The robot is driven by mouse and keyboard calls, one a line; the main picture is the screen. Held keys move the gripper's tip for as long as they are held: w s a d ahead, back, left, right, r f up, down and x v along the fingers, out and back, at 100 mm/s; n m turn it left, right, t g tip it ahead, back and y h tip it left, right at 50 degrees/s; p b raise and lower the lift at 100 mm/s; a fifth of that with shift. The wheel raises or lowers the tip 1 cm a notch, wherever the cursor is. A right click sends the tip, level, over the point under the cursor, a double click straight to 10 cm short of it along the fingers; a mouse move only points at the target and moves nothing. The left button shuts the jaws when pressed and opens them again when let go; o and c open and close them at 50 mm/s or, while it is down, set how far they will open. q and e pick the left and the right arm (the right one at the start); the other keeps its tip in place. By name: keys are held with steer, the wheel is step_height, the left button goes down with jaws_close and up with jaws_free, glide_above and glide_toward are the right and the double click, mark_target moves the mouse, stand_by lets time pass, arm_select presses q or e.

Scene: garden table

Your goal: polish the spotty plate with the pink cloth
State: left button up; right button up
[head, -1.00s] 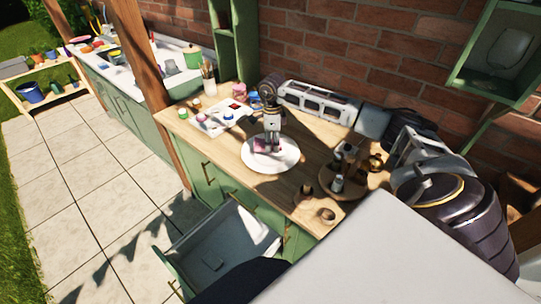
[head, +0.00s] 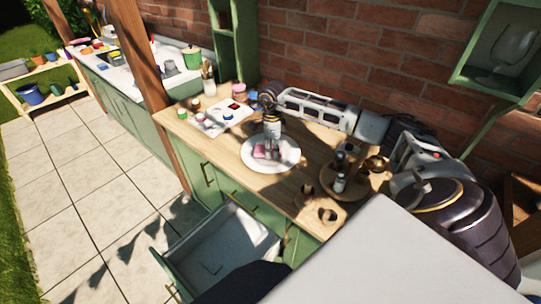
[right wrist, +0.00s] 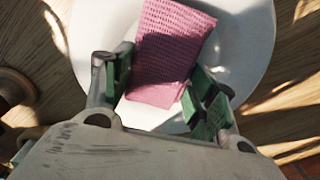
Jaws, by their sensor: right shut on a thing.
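The white round plate (head: 289,156) lies on the wooden worktop, with my right arm reaching over it from the right. My right gripper (head: 271,153) points down at the plate and is shut on the pink cloth (head: 259,152). In the right wrist view the waffle-textured cloth (right wrist: 170,50) shows between the green-padded fingers of the gripper (right wrist: 160,88), over the plate (right wrist: 247,55). Whether the cloth presses on the plate is hard to tell. I cannot make out clear spots on the plate, where shadows fall. My left gripper is not in view.
A white tray with small paint pots (head: 208,124) stands left of the plate. A round wooden board (head: 356,190) with small items stands to the right, and small brown rings (head: 327,215) lie near the front edge. An open drawer (head: 228,240) juts out below the worktop.

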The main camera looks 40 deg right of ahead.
steer(key=shift+f, duration=0.6)
steer(key=o, duration=0.8)
steer(key=shift+d+r, duration=0.1)
steer(key=shift+r, duration=3.9)
steer(key=shift+r, duration=0.25)
